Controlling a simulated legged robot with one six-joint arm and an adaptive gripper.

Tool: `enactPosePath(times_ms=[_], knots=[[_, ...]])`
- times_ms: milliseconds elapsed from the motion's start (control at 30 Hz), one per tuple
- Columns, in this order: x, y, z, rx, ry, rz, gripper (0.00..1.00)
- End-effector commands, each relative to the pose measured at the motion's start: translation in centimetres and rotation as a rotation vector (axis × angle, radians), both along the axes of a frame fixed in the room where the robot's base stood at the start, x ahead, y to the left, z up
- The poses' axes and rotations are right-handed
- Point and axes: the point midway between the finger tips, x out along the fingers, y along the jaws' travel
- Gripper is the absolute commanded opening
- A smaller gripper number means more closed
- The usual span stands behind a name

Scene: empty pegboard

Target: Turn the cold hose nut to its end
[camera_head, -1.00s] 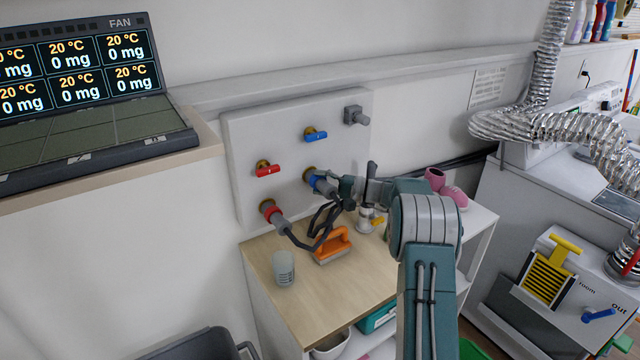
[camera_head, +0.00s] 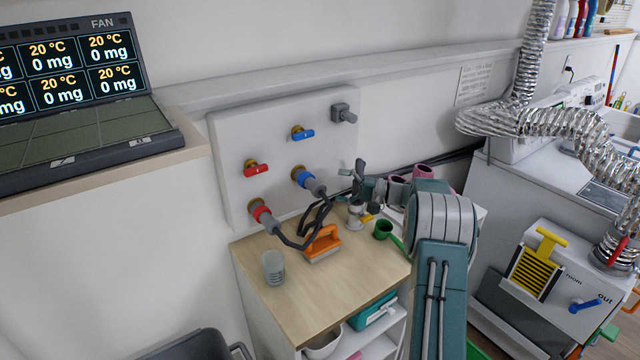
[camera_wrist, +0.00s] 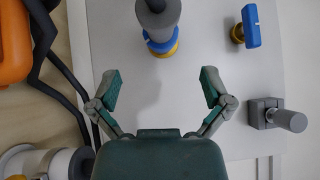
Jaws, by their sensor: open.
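The cold hose nut (camera_head: 307,180) is blue, at the end of a grey hose fitting on the lower right of the white wall panel. In the wrist view the blue nut (camera_wrist: 160,43) sits on a brass outlet, top centre, beyond my fingertips. My gripper (camera_wrist: 159,88) is open and empty, its two fingers spread with bare panel between them. In the head view my gripper (camera_head: 357,178) is right of the nut and apart from it. The blue cold tap handle (camera_head: 303,134) is above the nut.
A red hose nut (camera_head: 262,213) and red tap handle (camera_head: 257,169) are on the panel's left. A grey square fitting (camera_head: 343,113) is at upper right.

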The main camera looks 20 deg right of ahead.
Motion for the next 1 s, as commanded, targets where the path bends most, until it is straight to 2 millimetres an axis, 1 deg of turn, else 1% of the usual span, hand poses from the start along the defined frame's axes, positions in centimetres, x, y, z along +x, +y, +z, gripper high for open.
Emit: enactPosePath(times_ms=[33, 100, 233, 367, 767, 867, 967, 1000], knots=[[-0.6, -0.9, -0.1, 0.001, 0.000, -0.003, 0.99], [-1.1, -1.8, -0.2, 0.001, 0.000, -0.002, 0.99], [-1.8, -2.8, -0.2, 0.000, 0.000, 0.000, 0.99], [-2.0, -3.1, -0.2, 0.000, 0.000, 0.001, 0.99], [-2.0, -3.1, -0.2, 0.000, 0.000, 0.001, 0.99], [-2.0, -2.7, 0.0, -0.007, 0.005, 0.007, 0.99], [-2.3, -0.7, 1.2, -0.050, 0.038, 0.035, 0.99], [-2.5, 0.7, 1.9, -0.079, 0.060, 0.053, 0.99]])
